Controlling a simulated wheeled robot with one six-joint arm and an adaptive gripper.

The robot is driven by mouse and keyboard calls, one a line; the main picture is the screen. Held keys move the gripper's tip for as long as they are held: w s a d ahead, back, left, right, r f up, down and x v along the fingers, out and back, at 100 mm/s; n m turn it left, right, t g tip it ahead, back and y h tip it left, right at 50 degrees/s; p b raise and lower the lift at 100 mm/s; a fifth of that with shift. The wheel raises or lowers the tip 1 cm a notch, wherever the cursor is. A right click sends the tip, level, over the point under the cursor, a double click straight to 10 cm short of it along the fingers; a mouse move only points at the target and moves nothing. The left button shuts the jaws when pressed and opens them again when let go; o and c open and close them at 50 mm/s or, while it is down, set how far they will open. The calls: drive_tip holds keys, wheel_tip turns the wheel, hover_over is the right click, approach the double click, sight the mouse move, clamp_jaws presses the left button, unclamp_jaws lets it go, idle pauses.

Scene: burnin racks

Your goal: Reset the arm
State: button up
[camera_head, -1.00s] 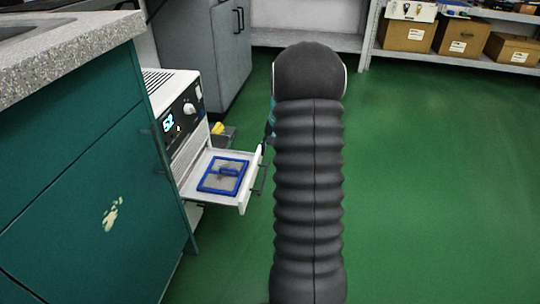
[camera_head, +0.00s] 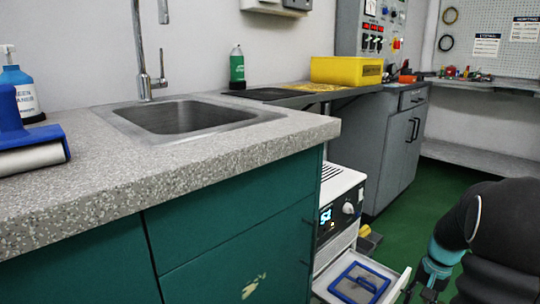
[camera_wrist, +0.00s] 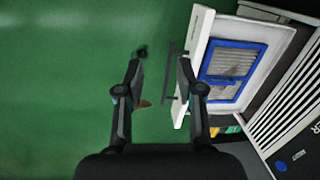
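My gripper (camera_wrist: 160,66) is open in the wrist view, its two fingers apart with nothing held between them. The dark handle (camera_wrist: 171,75) of the pulled-out drawer shows close to the right finger; I cannot tell whether they touch. In the head view my gripper (camera_head: 428,279) is partly visible at the lower right, beside the front of the white open drawer (camera_head: 395,290). My dark arm covers the lower right corner. A blue-framed tray (camera_head: 358,284) lies in the drawer and also shows in the wrist view (camera_wrist: 232,73).
The white oven (camera_head: 338,205) with a lit display stands right of the teal cabinet (camera_head: 235,240). A speckled counter (camera_head: 240,150) with a sink (camera_head: 190,117) is above it. A yellow bin (camera_head: 346,70) stands on the rear bench. Green floor (camera_wrist: 60,80) left of the gripper is clear.

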drive_tip(key=s+a+r+n+t+p, duration=0.2)
drive_tip(key=s+a+r+n+p, duration=0.2)
drive_tip(key=s+a+r, duration=0.5)
drive_tip(key=s+a+r+n+t+h+p, duration=0.1)
drive_tip(key=s+a+r+n+t+p, duration=0.2)
drive_tip(key=s+a+r, duration=0.7)
drive_tip(key=a+r+p, duration=0.1)
drive_tip(key=a+r, duration=0.4)
drive_tip(key=r, duration=0.1)
drive_tip(key=shift+s+a+n, duration=0.15)
drive_tip(key=shift+a+n, duration=0.1)
drive_tip(key=shift+n, duration=0.15)
drive_tip(key=shift+r, duration=0.1)
